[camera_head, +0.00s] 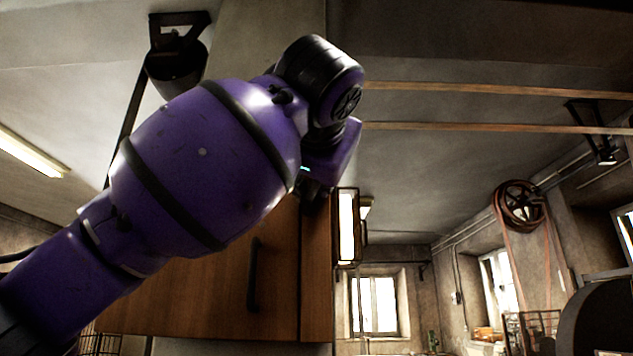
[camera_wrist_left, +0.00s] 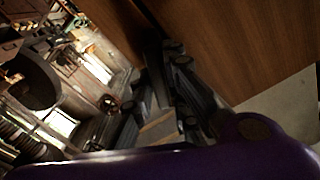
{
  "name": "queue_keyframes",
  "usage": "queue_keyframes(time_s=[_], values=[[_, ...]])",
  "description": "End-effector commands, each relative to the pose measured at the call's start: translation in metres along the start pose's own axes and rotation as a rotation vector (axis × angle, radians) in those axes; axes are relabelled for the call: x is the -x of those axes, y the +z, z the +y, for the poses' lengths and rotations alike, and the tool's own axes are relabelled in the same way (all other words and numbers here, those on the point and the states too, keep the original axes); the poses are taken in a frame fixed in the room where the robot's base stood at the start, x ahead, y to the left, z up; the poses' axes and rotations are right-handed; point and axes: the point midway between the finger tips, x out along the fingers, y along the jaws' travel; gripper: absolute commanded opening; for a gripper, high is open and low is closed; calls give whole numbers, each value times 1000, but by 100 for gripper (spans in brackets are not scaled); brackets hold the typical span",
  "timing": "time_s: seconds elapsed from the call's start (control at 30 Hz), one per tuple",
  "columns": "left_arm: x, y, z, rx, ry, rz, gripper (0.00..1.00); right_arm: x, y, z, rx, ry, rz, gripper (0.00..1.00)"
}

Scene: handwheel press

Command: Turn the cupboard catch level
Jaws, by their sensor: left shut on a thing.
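The wooden cupboard (camera_head: 200,300) fills the lower middle of the head view, with a dark upright bar handle (camera_head: 254,275) on its door. Its wood also shows in the left wrist view (camera_wrist_left: 235,45). My purple left arm reaches across the cupboard from the lower left. My left gripper (camera_head: 315,193) is at the cupboard's upper right part, mostly behind my own wrist. In the left wrist view my dark gripper fingers (camera_wrist_left: 165,85) are close together against the wood, shut on what I take to be the catch. The catch cannot be made out clearly, so its angle cannot be told. My right gripper is not in view.
A lit lamp in a dark frame (camera_head: 347,225) is just right of the cupboard edge. Belts (camera_head: 480,90) run overhead, and a belt wheel (camera_head: 520,205) hangs at the right. The space right of the cupboard is open towards a far window (camera_head: 375,305).

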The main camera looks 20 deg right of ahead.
Motion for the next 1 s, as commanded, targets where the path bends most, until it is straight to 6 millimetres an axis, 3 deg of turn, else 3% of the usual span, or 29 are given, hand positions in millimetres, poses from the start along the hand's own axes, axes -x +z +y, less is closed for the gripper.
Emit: queue_keyframes(time_s=[1.0], values=[[0, 3, 5, -929, 0, -1, 0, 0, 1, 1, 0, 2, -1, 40]])
